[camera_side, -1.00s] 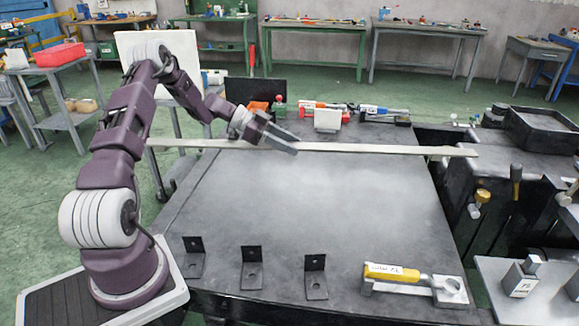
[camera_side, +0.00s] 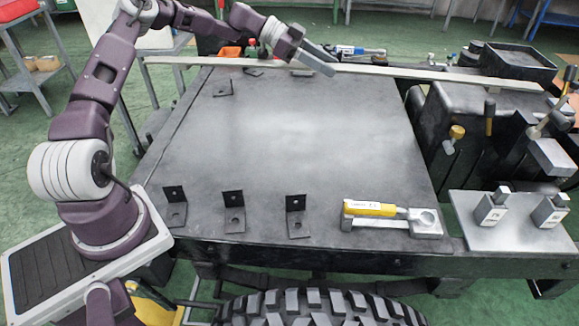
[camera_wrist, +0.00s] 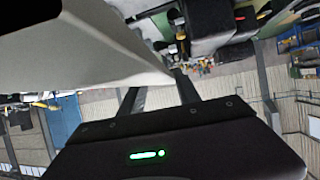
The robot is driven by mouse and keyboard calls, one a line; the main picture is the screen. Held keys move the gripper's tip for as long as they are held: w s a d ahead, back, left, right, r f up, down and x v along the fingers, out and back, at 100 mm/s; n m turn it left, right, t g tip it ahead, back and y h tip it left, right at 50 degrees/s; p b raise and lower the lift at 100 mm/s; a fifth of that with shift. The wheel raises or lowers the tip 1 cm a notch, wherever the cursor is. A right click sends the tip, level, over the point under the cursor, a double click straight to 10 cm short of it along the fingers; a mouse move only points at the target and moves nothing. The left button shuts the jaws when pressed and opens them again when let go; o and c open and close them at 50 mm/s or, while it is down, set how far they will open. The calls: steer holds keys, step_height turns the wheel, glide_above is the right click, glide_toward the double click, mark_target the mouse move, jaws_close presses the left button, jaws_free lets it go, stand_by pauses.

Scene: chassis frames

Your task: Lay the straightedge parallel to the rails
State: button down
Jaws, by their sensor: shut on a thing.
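The straightedge (camera_side: 420,72) is a long, thin, pale bar. In the side view it runs left to right across the far side of the dark table, its right end over the black machinery. My gripper (camera_side: 318,62) is shut on it near its middle and seems to hold it above the tabletop; the gap is hard to judge. In the wrist view a large pale surface, likely the straightedge (camera_wrist: 75,45), fills the upper left close to the camera, by the fingers of my gripper (camera_wrist: 160,95). I cannot clearly pick out the rails.
The dark table (camera_side: 300,135) is bare in the middle. Angle brackets (camera_side: 235,212) stand along its near edge, beside a yellow-handled tool (camera_side: 375,209). Black machinery (camera_side: 450,115) and a black tray (camera_side: 517,62) are at right. A tyre (camera_side: 320,308) shows below.

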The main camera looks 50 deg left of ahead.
steer(key=shift+n+t, duration=0.5)
steer(key=w+d+r, duration=0.3)
steer(key=shift+w+r, duration=0.3)
steer(key=shift+w+d+n+t+y, duration=0.3)
steer(key=shift+n+y, duration=0.1)
steer(key=shift+y, duration=0.1)
steer(key=shift+s+f+n+t+y, duration=0.3)
steer(key=shift+s+f+n+y, duration=0.1)
steer(key=shift+n+y, duration=0.1)
steer(key=s+f+n+y, duration=0.1)
steer(key=s+f+n+t+y, duration=0.1)
steer(key=s, duration=0.1)
steer(key=shift+a, duration=0.4)
steer(key=s+d+r+n+t+y, duration=0.1)
steer(key=s+d, duration=0.1)
steer(key=s, duration=0.7)
steer(key=s+d+r+n+t+y, duration=0.1)
steer(key=s+d+r+n+y, duration=0.15)
steer(key=s, duration=0.55)
steer(key=m+g+h, duration=0.4)
steer(key=m+h, duration=0.2)
steer(key=m, duration=0.1)
glide_above(263, 184)
step_height(263, 184, down, 25)
steer(key=shift+m, duration=0.25)
step_height(263, 184, down, 10)
steer(key=shift+f, duration=0.1)
